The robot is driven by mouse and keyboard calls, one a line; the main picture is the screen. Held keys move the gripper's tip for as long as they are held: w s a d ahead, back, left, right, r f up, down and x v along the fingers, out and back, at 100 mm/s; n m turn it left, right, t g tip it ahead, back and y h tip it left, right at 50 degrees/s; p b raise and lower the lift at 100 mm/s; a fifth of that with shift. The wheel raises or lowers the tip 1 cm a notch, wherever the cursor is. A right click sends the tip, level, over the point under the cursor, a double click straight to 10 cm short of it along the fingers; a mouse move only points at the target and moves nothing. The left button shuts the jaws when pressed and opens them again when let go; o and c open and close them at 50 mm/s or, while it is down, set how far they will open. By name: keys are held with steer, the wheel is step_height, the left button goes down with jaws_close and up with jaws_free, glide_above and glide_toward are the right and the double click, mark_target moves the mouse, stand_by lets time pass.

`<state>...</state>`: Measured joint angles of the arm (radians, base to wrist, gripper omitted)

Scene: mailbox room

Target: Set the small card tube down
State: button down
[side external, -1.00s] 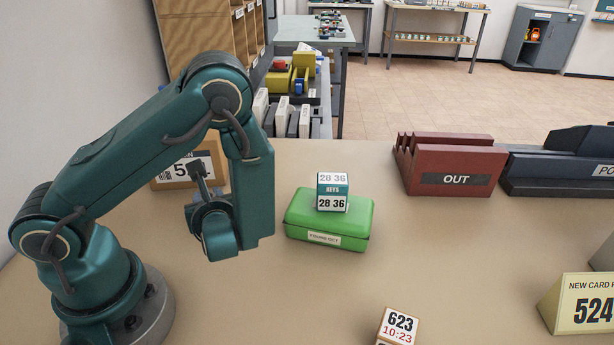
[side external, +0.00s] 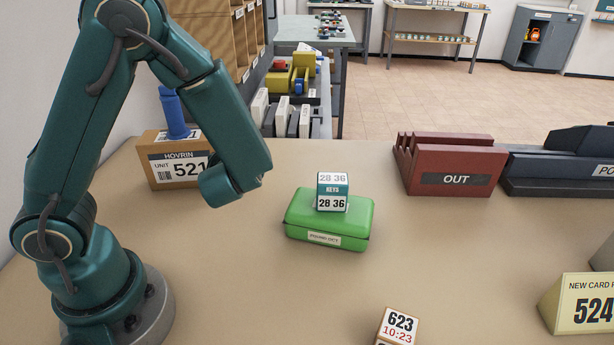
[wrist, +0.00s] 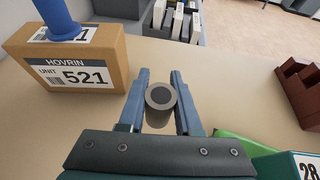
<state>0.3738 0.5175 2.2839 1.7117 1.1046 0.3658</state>
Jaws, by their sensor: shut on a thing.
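My gripper (wrist: 160,76) shows in the wrist view, its two blue fingers closed on the small card tube (wrist: 160,97). The tube is seen nearly end-on, with a grey ring-shaped rim and a dark hole, and a paler brown side below it. In the side view my arm hides the fingers and the tube. I cannot tell how far the tube is from the tabletop (side external: 275,275). A brown box marked HOVRIN UNIT 521 (wrist: 72,75) stands to the left of the gripper in the wrist view; it also shows in the side view (side external: 160,178).
A blue upright object (side external: 175,115) stands on the box. A red OUT rack (side external: 455,180) is at the back right. The front middle tabletop is mostly clear.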

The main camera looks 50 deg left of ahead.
steer(key=w+m+t+h, duration=0.3)
steer(key=w+m, duration=0.1)
steer(key=w, duration=0.4)
steer(key=m+h, duration=0.1)
steer(key=h, duration=0.1)
glide_above(281, 176)
steer(key=shift+t, duration=0.3)
step_height(281, 176, down, 5)
steer(key=shift+r, duration=0.1)
steer(key=shift+f, duration=2.25)
steer(key=c, duration=0.6)
jaws_free()
steer(key=shift+f, duration=0.1)
